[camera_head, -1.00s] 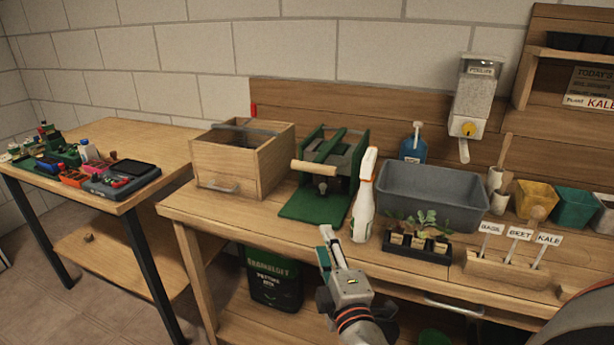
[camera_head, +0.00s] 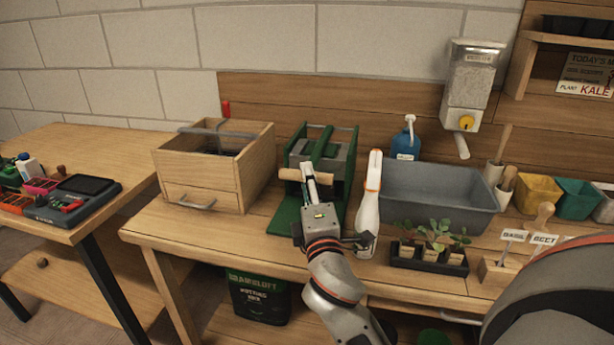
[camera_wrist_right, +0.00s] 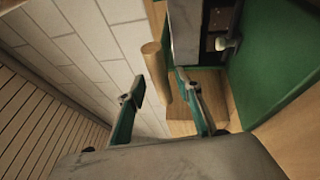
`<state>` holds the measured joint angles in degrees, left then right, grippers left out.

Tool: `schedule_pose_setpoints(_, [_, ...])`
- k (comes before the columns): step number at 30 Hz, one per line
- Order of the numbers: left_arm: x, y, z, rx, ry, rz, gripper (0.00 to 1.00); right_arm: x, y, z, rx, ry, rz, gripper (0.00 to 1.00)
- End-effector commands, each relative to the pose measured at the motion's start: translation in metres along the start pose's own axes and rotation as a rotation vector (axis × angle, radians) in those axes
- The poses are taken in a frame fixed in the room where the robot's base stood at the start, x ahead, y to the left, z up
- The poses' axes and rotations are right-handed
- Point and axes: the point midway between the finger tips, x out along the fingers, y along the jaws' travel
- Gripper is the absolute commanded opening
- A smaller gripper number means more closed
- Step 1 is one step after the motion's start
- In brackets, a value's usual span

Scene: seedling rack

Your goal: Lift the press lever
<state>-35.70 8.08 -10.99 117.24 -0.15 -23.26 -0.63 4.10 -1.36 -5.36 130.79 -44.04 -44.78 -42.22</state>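The press (camera_head: 349,190) is a green frame with a grey block inside, standing on the workbench. Its lever ends in a round wooden handle (camera_head: 290,174), which runs crosswise at the front of the press. My right gripper (camera_head: 309,176) is in front of the press, with its fingertips at the handle and hiding part of it. In the right wrist view the two fingers (camera_wrist_right: 161,78) are apart, and the handle (camera_wrist_right: 153,62) shows in the gap between their tips. I cannot tell whether either finger touches it. My left gripper is not in view.
A white spray bottle (camera_head: 368,215) stands close to the right of my gripper. A wooden drawer box (camera_head: 243,178) is left of the press. A grey tub (camera_head: 440,195) and a black seedling tray (camera_head: 430,264) are to the right.

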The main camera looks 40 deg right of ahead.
Motion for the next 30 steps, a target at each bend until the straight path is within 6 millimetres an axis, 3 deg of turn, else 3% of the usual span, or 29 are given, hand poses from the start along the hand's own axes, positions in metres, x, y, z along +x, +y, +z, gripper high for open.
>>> schedule_pose_setpoints(6, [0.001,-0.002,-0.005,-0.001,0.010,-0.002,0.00,0.017,0.000,0.000,0.000,0.000,-0.001,0.34])
schedule_pose_setpoints(14, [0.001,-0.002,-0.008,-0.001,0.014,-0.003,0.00,0.018,-0.001,0.000,0.000,0.000,-0.002,0.34])
schedule_pose_setpoints(18, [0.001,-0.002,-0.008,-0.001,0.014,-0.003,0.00,0.018,-0.001,0.000,0.000,0.000,-0.001,0.03])
schedule_pose_setpoints(19, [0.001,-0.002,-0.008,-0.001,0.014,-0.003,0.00,0.018,-0.001,0.000,0.000,0.000,-0.001,0.00])
schedule_pose_setpoints(26, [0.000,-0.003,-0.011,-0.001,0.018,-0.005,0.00,0.020,0.002,-0.001,0.002,0.000,-0.002,0.00])
schedule_pose_setpoints(30, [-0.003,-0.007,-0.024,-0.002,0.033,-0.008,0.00,0.026,0.012,-0.003,0.012,0.000,-0.011,0.00])
